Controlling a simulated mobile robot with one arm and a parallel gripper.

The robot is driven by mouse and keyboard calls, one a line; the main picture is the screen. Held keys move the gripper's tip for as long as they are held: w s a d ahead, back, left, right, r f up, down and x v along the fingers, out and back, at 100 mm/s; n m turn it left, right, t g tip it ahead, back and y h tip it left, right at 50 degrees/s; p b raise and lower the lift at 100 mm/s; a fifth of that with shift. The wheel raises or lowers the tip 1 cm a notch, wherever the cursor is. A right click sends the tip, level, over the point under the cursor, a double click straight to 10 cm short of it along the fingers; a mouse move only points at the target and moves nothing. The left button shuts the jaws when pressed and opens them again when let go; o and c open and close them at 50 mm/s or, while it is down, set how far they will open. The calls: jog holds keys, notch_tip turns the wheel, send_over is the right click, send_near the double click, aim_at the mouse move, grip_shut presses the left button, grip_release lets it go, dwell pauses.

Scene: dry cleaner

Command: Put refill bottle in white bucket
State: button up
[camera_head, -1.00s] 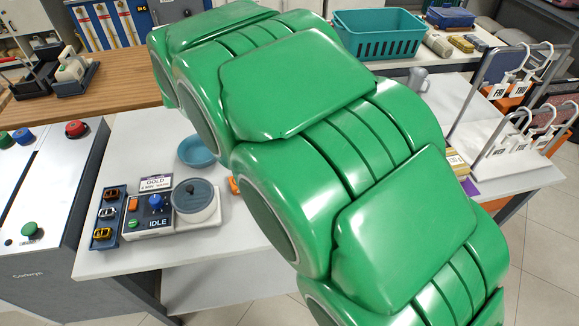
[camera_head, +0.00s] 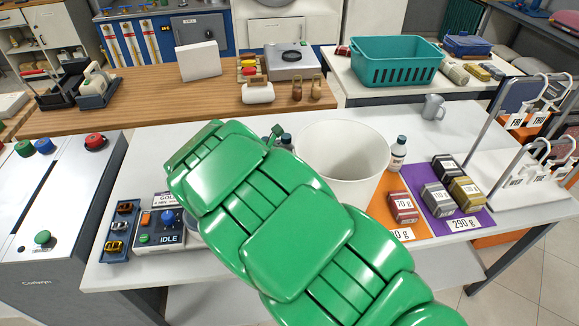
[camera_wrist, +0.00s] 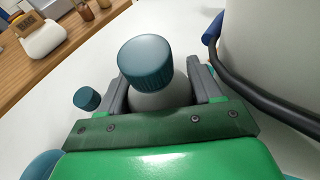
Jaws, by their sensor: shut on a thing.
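In the wrist view my gripper (camera_wrist: 160,84) is shut on a grey-white bottle (camera_wrist: 160,98) with a ribbed teal cap, seen from above. The white bucket (camera_wrist: 280,50) is close to its right, with a dark handle and blue grip. In the head view the open-topped white bucket (camera_head: 362,182) stands on the white table, just right of the arm's far end. My arm hides most of the held bottle and the fingers there. I cannot tell whether the bottle is still touching the table.
Another teal cap (camera_wrist: 87,98) shows left of the gripper. A small dark-capped bottle (camera_head: 398,153) stands right of the bucket. Labelled weights lie on an orange mat (camera_head: 423,229) and purple mat (camera_head: 412,177). A scale-like IDLE device (camera_head: 160,232) is at left. A teal basket (camera_head: 395,70) stands behind.

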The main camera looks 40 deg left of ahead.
jog(key=shift+f, duration=3.6)
jog(key=o, duration=1.3)
jog(key=shift+f, duration=0.1)
jog(key=shift+c, duration=0.2)
jog(key=v, duration=1.1)
jog(key=shift+s+r, duration=0.25)
jog(key=shift+r, duration=0.05)
jog(key=shift+s, duration=0.25)
jog(key=c, duration=0.6)
